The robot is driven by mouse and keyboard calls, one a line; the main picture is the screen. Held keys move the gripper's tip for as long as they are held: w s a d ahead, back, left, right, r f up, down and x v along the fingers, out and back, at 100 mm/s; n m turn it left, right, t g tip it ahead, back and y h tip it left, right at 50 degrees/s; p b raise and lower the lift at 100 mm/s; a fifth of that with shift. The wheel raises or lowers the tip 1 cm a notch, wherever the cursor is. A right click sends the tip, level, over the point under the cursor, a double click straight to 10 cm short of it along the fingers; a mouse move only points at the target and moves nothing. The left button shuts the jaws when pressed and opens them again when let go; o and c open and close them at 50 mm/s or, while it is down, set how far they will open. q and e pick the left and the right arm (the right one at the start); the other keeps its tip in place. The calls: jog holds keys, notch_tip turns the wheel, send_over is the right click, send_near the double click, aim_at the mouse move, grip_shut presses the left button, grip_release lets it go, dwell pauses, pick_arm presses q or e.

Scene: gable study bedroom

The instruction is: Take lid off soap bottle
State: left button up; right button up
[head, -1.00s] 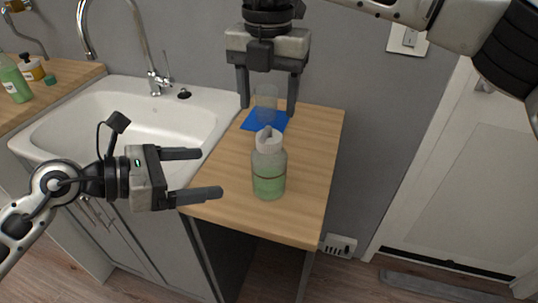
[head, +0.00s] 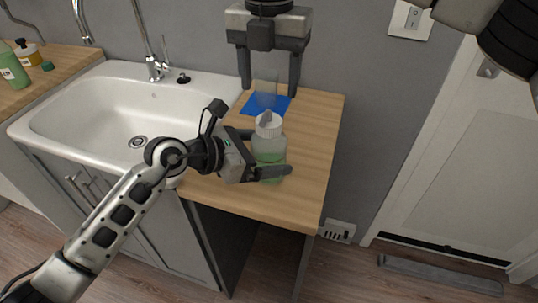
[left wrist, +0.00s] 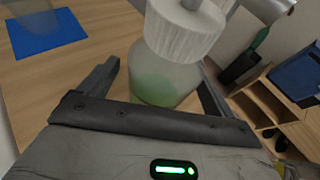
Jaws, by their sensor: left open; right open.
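The soap bottle (head: 268,146) stands upright on the wooden counter, clear with green liquid inside. Its white ribbed lid (head: 268,122) is on top. My left gripper (head: 266,154) is open, with its fingers on either side of the bottle's body; I cannot tell whether they touch it. In the left wrist view, the bottle (left wrist: 165,75) stands between the fingers, with the lid (left wrist: 185,25) above them. My right gripper (head: 269,85) is open and points down behind the bottle, above a clear cup (head: 264,93).
The cup stands on a blue cloth or mat (head: 277,107) at the back of the counter (head: 305,150). A white sink (head: 110,105) with a faucet is to the left. A green bottle (head: 14,70) stands farther left. The counter's right side is clear.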

aim_at(269, 120)
pick_arm(q)
jog(key=shift+w+d+f, duration=0.2)
jog(key=shift+d, duration=0.25)
grip_shut()
pick_arm(e)
jog(key=m, duration=0.4)
jog(key=shift+f, duration=0.3)
jog(key=shift+m, duration=0.3)
notch_tip(269, 120, down, 7)
jog(key=shift+f, duration=0.2)
